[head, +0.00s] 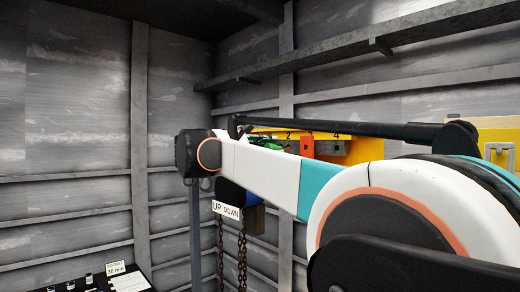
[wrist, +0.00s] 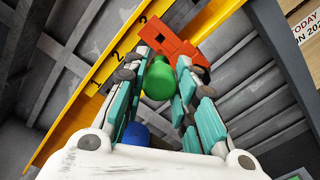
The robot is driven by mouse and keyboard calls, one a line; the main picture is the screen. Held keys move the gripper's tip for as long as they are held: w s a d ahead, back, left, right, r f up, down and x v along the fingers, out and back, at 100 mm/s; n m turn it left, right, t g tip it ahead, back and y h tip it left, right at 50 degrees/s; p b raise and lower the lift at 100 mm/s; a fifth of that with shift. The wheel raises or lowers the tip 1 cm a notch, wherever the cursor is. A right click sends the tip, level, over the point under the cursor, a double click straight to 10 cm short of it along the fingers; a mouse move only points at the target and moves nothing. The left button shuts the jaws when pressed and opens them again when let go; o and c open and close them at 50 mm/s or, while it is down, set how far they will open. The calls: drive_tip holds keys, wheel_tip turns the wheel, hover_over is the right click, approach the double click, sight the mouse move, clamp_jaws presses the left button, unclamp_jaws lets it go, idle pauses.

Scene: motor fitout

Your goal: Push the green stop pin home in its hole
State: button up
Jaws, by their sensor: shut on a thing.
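The green stop pin (wrist: 158,82) shows in the wrist view as a rounded green knob between the teal fingers. My gripper (wrist: 167,66) is shut on it. An orange-red block (wrist: 172,42) on a numbered yellow beam (wrist: 104,77) lies just beyond the fingertips. The pin's far end and its hole are hidden, so I cannot tell how deep the pin sits.
A blue body (wrist: 136,133) shows behind the fingers in the wrist view. In the head view, an UP DOWN sign (head: 226,210) and chains (head: 242,245) hang below my arm. A dark bench with sockets (head: 88,278) stands at lower left. Ribbed grey walls enclose the space.

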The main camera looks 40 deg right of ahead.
sight(291, 148)
drive_tip(key=shift+r, duration=0.1)
drive_tip(key=shift+w+d+p, duration=0.15)
drive_tip(key=shift+d+p, duration=0.2)
drive_tip(key=shift+d, duration=2.55)
drive_tip(key=shift+w+d+p, duration=0.2)
drive_tip(key=shift+d+p, duration=0.35)
drive_tip(key=shift+d, duration=2.3)
drive_tip(key=o, duration=1.1)
drive_tip(key=shift+o, duration=0.3)
drive_tip(key=a, duration=1.2)
drive_tip(key=shift+s, duration=0.4)
